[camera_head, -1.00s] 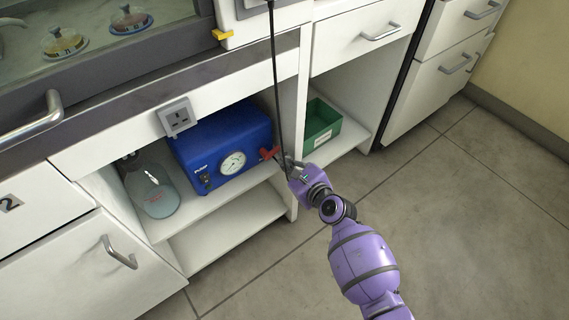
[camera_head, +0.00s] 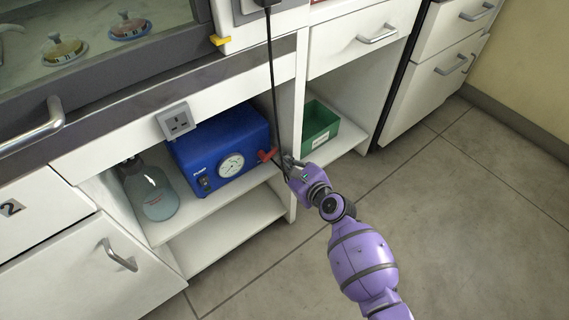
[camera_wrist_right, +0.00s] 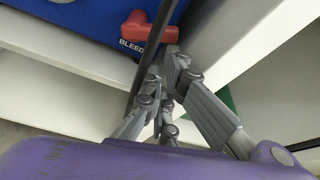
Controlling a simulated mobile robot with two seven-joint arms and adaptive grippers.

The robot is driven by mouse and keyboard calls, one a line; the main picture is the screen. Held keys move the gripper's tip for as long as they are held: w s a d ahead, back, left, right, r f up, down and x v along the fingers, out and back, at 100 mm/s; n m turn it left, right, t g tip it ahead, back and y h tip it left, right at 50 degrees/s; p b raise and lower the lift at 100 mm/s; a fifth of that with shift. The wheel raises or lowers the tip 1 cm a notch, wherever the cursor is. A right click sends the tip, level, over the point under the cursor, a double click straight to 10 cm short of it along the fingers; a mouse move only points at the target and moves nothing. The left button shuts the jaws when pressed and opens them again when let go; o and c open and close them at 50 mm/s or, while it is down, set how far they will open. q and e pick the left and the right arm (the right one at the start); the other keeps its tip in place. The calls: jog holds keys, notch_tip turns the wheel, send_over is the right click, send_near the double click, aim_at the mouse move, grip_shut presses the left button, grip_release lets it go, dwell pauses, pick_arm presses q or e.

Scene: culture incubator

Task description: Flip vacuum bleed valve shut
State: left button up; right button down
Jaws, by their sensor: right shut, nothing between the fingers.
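The blue vacuum pump (camera_head: 222,143) sits on the upper shelf of the open cabinet, with a round gauge on its front. Its red bleed valve handle (camera_head: 267,156) is at the front right end. In the right wrist view the red handle (camera_wrist_right: 148,30) shows large above the "BLEED" lettering, with one arm pointing right and a stub upward. My right gripper (camera_head: 286,159) is just right of the handle. In the wrist view its fingers (camera_wrist_right: 168,62) are shut and empty, tips just below the handle's right end; whether they touch it I cannot tell. My left gripper is out of view.
A black cable (camera_head: 272,85) hangs from a plug above, passing in front of the cabinet close to my right fingers. A bottle of liquid (camera_head: 158,198) stands left of the pump. A green bin (camera_head: 319,125) is in the right bay, past a white divider (camera_head: 290,120).

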jog(key=shift+w+d+r, duration=0.35)
jog(key=shift+d, duration=0.15)
jog(key=v, duration=0.8)
jog(key=shift+f, duration=0.1)
